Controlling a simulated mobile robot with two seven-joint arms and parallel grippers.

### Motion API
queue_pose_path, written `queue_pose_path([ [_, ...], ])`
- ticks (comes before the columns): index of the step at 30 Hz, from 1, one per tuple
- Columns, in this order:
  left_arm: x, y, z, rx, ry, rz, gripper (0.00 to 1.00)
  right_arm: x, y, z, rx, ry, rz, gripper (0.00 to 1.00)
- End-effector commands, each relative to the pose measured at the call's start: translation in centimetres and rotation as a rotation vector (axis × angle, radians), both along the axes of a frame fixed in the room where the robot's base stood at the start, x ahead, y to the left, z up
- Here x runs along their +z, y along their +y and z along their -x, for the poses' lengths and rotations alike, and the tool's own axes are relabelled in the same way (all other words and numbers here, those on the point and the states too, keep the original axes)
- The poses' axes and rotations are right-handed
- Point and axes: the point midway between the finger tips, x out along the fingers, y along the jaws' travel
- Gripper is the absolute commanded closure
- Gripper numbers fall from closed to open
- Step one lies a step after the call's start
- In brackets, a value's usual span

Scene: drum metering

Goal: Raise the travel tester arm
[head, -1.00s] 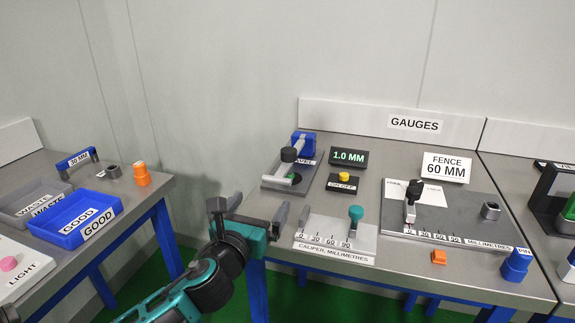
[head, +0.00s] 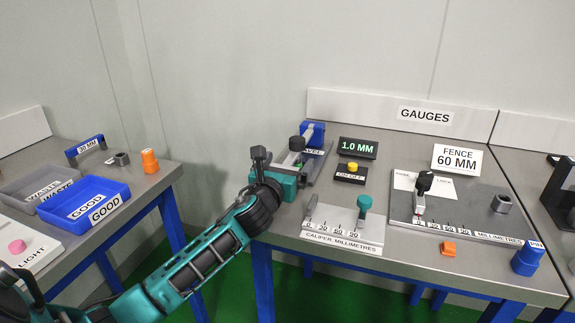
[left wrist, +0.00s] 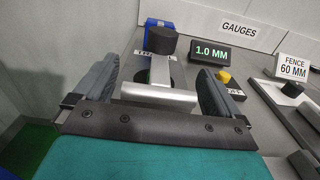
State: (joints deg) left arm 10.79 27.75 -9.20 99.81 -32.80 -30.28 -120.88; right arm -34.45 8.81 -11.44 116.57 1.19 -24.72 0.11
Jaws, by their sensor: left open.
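The travel tester (head: 318,133) stands at the back left of the gauge table, with a blue block, a grey arm and a black knob (head: 297,143). In the left wrist view its silver arm (left wrist: 160,72) ends in a cross bar (left wrist: 158,95), with the black knob (left wrist: 162,40) above. My left gripper (head: 284,163) is open at the front of the tester and partly hides it in the head view. In the left wrist view its fingers (left wrist: 155,75) stand on both sides of the cross bar, apart from it. My right gripper is not in view.
A display reading 1.0 MM (head: 358,148) and a yellow on/off button (head: 352,167) stand right of the tester. The caliper plate (head: 343,230) lies in front, and the fence gauge (head: 470,210) to the right. Blue tray (head: 84,203) on the left table.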

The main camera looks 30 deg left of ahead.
Motion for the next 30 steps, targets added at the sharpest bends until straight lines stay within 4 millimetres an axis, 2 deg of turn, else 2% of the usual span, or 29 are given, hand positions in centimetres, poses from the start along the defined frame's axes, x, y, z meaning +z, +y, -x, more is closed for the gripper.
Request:
queue_pose_path([
  [11, 0.02, 0.09, -0.5, -0.001, 0.0, 0.0, 0.02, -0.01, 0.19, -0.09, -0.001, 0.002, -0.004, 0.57],
  [30, 0.0, 0.1, -0.48, -0.001, 0.0, 0.0, 0.63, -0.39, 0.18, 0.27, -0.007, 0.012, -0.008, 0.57],
])
